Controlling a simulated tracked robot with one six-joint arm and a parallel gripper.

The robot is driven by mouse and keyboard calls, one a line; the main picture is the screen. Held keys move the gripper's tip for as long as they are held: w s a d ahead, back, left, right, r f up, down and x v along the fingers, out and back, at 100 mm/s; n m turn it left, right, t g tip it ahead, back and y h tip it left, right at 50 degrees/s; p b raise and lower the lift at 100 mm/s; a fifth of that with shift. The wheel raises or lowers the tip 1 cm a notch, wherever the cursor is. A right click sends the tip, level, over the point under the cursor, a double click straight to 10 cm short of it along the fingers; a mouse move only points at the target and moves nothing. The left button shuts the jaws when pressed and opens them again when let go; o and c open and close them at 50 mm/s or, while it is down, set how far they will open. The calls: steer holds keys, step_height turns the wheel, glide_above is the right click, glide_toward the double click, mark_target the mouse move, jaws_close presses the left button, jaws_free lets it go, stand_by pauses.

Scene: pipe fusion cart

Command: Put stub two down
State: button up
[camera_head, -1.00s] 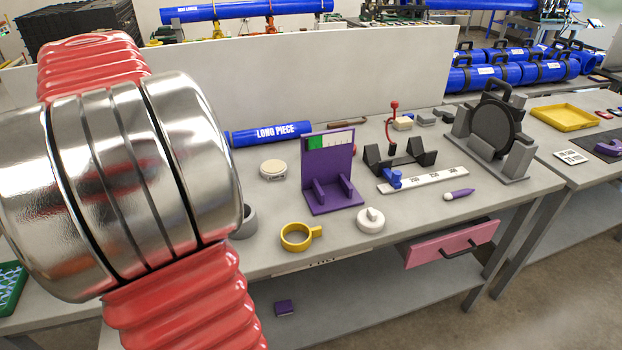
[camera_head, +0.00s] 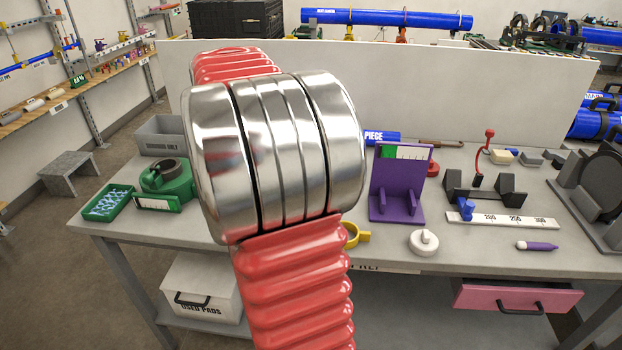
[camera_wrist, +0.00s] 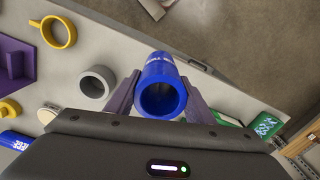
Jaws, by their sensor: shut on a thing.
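In the wrist view my gripper (camera_wrist: 160,80) is shut on a blue pipe stub (camera_wrist: 157,68), with one dark finger on each side. The stub's open hollow end faces the camera. White lettering on its side is too small to read, so I cannot tell its number. It is over or at the grey bench; its exact height is unclear. A grey ring (camera_wrist: 97,71) stands beside it to the left, apart from it. In the head view my arm hides the gripper and the stub.
A green tray (camera_head: 107,203) and green round container (camera_head: 170,182) are at left. A pink drawer (camera_head: 515,298) juts out in front.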

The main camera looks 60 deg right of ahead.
steer(key=w+a+f+n, duration=0.3)
steer(key=w+a+f, duration=0.1)
steer(key=a, duration=0.6)
steer(key=w+a+f+n, duration=0.3)
steer(key=w+a+f, duration=0.2)
steer(key=a, duration=0.5)
steer(key=w+a+f+n, duration=0.4)
steer(key=a+f, duration=0.4)
steer(key=a, duration=0.2)
steer(key=shift+w+a+f, duration=0.2)
steer(key=shift+w+a, duration=0.05)
steer(key=shift+w, duration=0.5)
steer(key=shift+a, duration=0.1)
